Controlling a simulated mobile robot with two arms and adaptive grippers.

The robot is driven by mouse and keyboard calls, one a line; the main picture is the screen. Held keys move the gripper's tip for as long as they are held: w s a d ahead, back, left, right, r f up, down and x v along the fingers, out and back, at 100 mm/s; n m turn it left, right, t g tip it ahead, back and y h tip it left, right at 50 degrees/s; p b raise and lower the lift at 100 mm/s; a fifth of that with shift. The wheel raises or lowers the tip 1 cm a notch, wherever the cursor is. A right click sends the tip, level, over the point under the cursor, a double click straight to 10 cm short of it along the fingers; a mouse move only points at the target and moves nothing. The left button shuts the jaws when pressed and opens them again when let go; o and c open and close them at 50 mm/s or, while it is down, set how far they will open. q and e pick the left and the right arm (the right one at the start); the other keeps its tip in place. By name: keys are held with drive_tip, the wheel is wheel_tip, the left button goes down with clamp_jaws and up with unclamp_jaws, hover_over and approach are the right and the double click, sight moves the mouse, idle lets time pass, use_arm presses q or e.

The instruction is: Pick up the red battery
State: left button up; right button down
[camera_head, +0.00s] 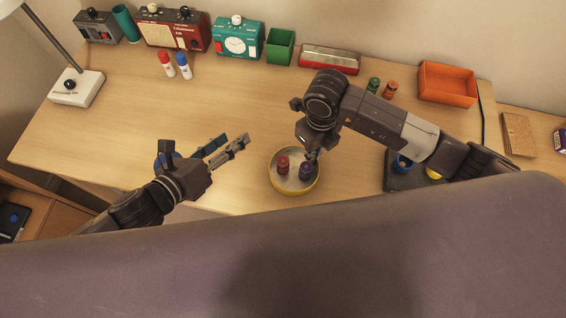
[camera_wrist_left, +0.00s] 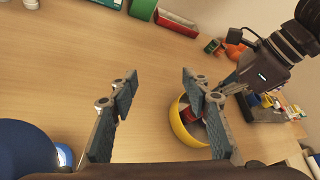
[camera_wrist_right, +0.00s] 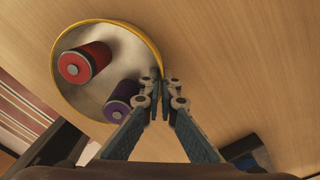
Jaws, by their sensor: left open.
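The red battery (camera_head: 283,166) stands in a round yellow-rimmed dish (camera_head: 272,182), to the left of a purple battery (camera_head: 305,172). In the right wrist view the red battery (camera_wrist_right: 84,62) is clear of the fingers. My right gripper (camera_head: 310,155) is at the dish's rim; its fingers (camera_wrist_right: 165,85) are close together, with the rim running in between the tips, beside the purple battery. My left gripper (camera_head: 240,142) is open and empty, to the left of the dish. In the left wrist view the red battery (camera_wrist_left: 190,115) is partly hidden behind a finger.
A green pot (camera_head: 279,47), radios, a clock and an orange tray (camera_head: 447,84) line the back. Green and orange batteries (camera_head: 390,90) stand behind my right arm. A blue round thing (camera_head: 163,162) is partly hidden by my left arm. The desk's middle is clear.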

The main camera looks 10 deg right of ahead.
sight(278, 165)
use_arm(q)
drive_tip(key=s+d+f+m+g+h, duration=0.2)
drive_tip(key=s+f+m+h, duration=0.1)
drive_tip(key=s+m, duration=0.7)
drive_tip(key=shift+n, duration=0.5)
drive_tip(key=x, duration=1.1)
drive_tip(key=shift+w+d+f, duration=0.1)
drive_tip(key=shift+d+f, duration=0.1)
drive_tip(key=shift+d, duration=0.05)
drive_tip(key=shift+r, duration=0.1)
clamp_jaws()
